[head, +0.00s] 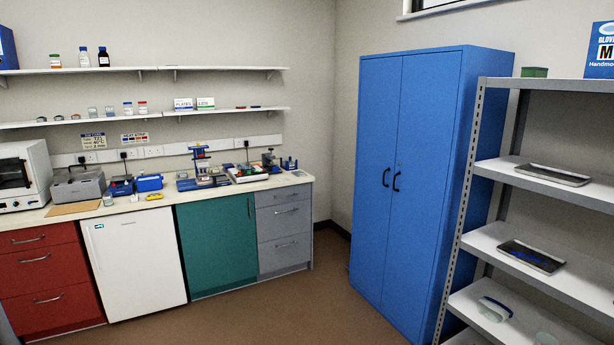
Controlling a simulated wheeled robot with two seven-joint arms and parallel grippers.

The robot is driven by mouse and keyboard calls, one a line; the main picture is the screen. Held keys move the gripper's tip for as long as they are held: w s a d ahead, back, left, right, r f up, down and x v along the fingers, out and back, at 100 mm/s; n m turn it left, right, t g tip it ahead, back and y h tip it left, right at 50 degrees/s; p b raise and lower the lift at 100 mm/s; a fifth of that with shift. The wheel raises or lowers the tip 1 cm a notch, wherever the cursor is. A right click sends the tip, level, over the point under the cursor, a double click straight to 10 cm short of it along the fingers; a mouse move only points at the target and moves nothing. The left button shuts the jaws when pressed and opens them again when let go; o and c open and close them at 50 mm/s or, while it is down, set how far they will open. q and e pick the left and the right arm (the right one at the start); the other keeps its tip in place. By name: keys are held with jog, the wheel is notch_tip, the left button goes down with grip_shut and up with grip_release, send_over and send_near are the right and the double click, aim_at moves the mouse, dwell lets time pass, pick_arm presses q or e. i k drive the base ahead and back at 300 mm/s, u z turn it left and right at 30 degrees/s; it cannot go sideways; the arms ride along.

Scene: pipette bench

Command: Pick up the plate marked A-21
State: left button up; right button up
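I cannot make out a plate marked A-21; any such label is too small to read from here. Small lab items and what may be plates stand at the right part of the bench, around a white and green tray-like item (248,174). A white box that seems to read PLATES (184,104) and one that seems to read LIDS (205,103) sit on the lower wall shelf. Neither of my grippers is in view.
The bench (60,222) runs along the left wall over red, white, teal and grey units. A blue cupboard (425,180) with shut doors stands in the corner. A grey rack (545,230) with trays fills the right. The brown floor (290,315) between is clear.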

aim_at(299, 173)
jog(key=z, duration=0.35)
jog(key=i, duration=4.25)
jog(key=u, duration=0.85)
jog(key=i, duration=1.7)
jog(key=u, duration=0.45)
